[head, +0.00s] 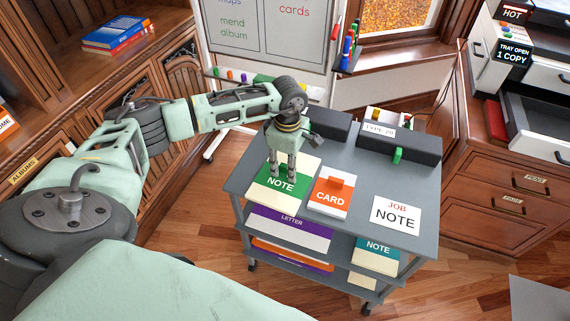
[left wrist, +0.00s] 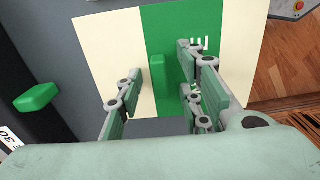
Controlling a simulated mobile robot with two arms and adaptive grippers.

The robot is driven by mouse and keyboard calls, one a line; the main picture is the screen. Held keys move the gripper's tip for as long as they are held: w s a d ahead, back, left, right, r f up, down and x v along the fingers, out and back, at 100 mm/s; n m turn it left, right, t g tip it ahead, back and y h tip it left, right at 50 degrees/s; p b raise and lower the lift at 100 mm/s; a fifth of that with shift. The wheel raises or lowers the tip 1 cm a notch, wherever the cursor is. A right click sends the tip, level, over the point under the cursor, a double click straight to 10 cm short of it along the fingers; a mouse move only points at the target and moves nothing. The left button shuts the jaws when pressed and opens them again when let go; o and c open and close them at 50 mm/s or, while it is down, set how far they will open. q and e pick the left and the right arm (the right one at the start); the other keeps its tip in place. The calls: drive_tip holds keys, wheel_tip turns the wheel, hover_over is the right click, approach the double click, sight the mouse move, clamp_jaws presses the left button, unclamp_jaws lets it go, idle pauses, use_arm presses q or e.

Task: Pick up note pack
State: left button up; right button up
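A cream pack with a green band labelled NOTE (head: 265,203) lies on the top of the grey cart (head: 335,165). It also shows in the left wrist view (left wrist: 105,50), with a small raised green tab (left wrist: 185,91) on its band. My left gripper (head: 283,172) points down over this pack. Its fingers (left wrist: 165,90) are apart, on either side of the tab, with the tab nearer the right-hand fingers. I cannot tell whether any finger touches it. Another pack, with a teal NOTE label (head: 377,248), lies on a lower shelf. My right gripper is not in view.
An orange and white CARD pack (head: 331,196) lies just right of the green pack. A white JOB NOTE card (head: 396,215) lies further right. Dark boxes (head: 395,145) stand along the cart's back. A LETTER pack (head: 290,228) is on a shelf below.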

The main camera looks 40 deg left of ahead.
use_arm(q)
clamp_jaws()
drive_tip(key=shift+r, duration=0.15)
idle(0.4)
